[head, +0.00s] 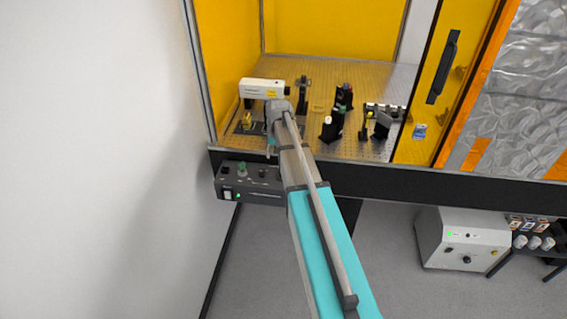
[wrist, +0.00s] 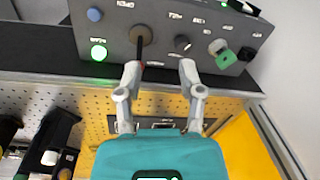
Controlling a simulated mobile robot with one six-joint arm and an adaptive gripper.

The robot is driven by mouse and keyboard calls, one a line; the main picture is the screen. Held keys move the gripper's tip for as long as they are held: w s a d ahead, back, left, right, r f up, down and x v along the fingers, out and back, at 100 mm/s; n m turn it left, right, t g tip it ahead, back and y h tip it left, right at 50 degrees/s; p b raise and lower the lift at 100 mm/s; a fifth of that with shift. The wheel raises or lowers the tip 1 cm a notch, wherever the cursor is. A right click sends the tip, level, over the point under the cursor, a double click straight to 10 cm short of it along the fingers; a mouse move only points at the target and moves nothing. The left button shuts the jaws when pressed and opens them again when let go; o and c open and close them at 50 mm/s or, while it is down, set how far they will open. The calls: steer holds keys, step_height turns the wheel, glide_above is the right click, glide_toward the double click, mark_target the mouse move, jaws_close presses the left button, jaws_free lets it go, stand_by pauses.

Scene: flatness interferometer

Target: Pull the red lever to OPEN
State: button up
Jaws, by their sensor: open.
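The control box (wrist: 165,45) fills the top of the wrist view, and the same dark control box (head: 250,184) is below the bench's left front edge in the head view. On it a dark, narrow handle points down from a brownish round mount (wrist: 140,35). A small reddish bit shows at its lower end, beside my left fingertip; the rest there is hidden, and its label is too small to read. My gripper (wrist: 160,70) is open, with its fingers spread just in front of the panel. Nothing is seen between them. Contact with the handle cannot be told.
The panel also has a lit green button (wrist: 98,53), a blue button (wrist: 95,14), a black knob (wrist: 182,43) and a green connector (wrist: 225,58). The perforated optics bench (head: 350,145) holds several mounts. A yellow sliding door (head: 440,90) stands at right.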

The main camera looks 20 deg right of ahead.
steer(key=w+d+r+m, duration=0.1)
steer(key=w+d, duration=0.3)
steer(key=d, duration=0.2)
steer(key=shift+d+p, duration=0.15)
steer(key=shift+p, duration=0.15)
steer(key=shift+w, duration=0.1)
steer(key=f+b, duration=0.4)
steer(key=a+f+b, duration=0.1)
steer(key=f+b, duration=0.8)
steer(key=shift+w+a+f+b, duration=0.15)
steer(key=shift+w+f+b, duration=0.1)
steer(key=shift+w+b, duration=0.1)
stand_by(0.3)
jaws_close()
steer(key=shift+d, duration=0.2)
steer(key=shift+s+a, duration=0.1)
